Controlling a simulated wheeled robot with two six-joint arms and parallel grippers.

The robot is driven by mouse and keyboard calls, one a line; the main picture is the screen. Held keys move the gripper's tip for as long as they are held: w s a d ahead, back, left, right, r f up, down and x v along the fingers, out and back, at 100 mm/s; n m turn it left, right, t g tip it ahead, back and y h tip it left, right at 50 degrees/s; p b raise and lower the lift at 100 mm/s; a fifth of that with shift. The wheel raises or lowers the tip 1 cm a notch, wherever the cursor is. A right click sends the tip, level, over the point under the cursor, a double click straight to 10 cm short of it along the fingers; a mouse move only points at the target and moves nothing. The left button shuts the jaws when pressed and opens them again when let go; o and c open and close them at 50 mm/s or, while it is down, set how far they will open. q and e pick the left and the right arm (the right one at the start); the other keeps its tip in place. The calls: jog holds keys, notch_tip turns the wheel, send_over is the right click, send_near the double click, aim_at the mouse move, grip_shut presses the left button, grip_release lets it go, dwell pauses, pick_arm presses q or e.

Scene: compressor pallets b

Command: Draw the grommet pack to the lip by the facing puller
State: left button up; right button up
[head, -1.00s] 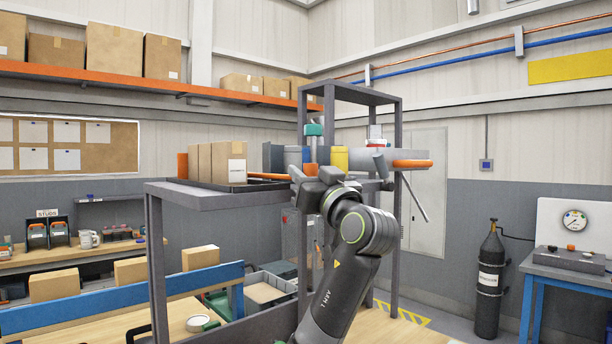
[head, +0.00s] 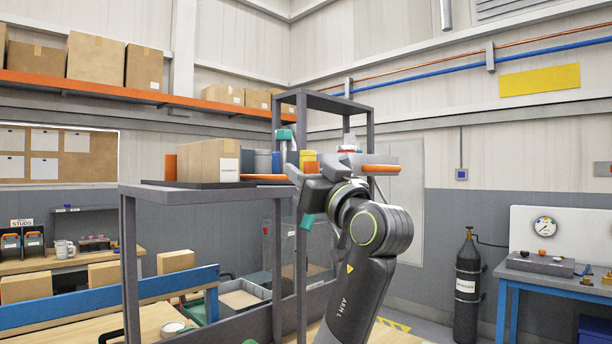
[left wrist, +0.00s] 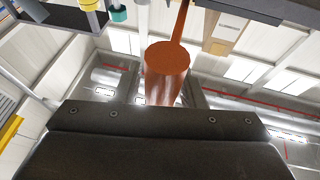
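A cardboard carton (head: 194,163) with a white label, too small to read, stands on a dark tray on the grey rack's upper deck (head: 170,191); it seems to be the grommet pack. The orange puller (head: 262,177) runs from beside the carton behind my left gripper (head: 312,185); an orange end shows to its right. In the left wrist view the puller's thick orange handle (left wrist: 167,62) drops behind my dark gripper body, its thin rod running up toward a carton (left wrist: 225,33). My left fingers are hidden, so their hold is unclear. My right gripper is out of view.
Grey and yellow containers (head: 309,157) stand on the rack behind the puller. A rack post (head: 302,210) rises close to my left arm. A workbench with a blue rail (head: 110,301) is below left. A blue table (head: 553,279) and gas cylinder (head: 468,280) stand at right.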

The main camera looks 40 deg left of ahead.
pick_arm(q)
jog(key=shift+o, duration=0.9)
jog(key=shift+d+f, duration=0.1)
jog(key=b+v, duration=0.6)
jog(key=v, duration=1.1)
jog(key=shift+b, duration=0.4)
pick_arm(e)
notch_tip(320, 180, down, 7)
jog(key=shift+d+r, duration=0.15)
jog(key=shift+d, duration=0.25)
pick_arm(q)
jog(key=shift+d, duration=0.1)
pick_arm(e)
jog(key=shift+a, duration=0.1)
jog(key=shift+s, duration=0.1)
